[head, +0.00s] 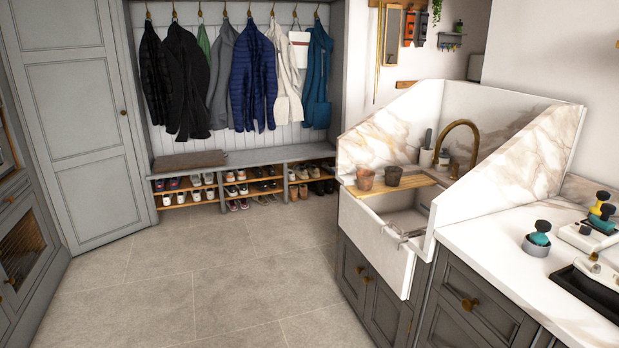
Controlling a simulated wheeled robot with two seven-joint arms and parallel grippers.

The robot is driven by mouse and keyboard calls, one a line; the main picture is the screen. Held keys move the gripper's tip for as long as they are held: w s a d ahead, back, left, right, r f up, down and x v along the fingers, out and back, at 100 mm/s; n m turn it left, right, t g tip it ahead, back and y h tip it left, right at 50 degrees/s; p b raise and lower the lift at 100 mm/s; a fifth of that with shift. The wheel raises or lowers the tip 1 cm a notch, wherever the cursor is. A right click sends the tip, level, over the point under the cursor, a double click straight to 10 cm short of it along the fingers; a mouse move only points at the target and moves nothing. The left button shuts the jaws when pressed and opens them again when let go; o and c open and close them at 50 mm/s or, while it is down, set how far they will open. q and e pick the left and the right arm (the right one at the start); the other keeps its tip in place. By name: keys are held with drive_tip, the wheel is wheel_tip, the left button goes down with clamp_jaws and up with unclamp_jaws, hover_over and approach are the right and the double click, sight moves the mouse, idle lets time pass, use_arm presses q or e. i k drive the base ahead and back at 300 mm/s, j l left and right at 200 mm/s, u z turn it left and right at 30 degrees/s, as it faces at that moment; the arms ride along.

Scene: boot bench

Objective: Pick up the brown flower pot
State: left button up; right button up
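Two small pots stand side by side at the left end of the sink, by the wooden board (410,183). The left one is a reddish-brown flower pot (365,180), upright. The right one is a darker grey-brown pot (393,176), also upright and close beside it. Both are small in the picture, and I cannot tell what is inside them. Neither of my grippers shows in the head view.
The white sink (375,215) has tall marble splash walls and a brass tap (460,132). A counter (495,245) with several small tools lies at the right. Coats hang above a shoe bench (245,157) at the back. The tiled floor (210,270) is clear.

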sight(365, 178)
drive_tip(key=i+j+z, duration=0.2)
drive_tip(key=i, duration=0.4)
drive_tip(key=i+z, duration=0.2)
drive_tip(key=i, duration=0.4)
drive_tip(key=i+j+z, duration=0.25)
drive_tip(key=i+z, duration=0.2)
drive_tip(key=i+j+z, duration=0.7)
drive_tip(key=z, duration=0.15)
drive_tip(key=j, duration=0.1)
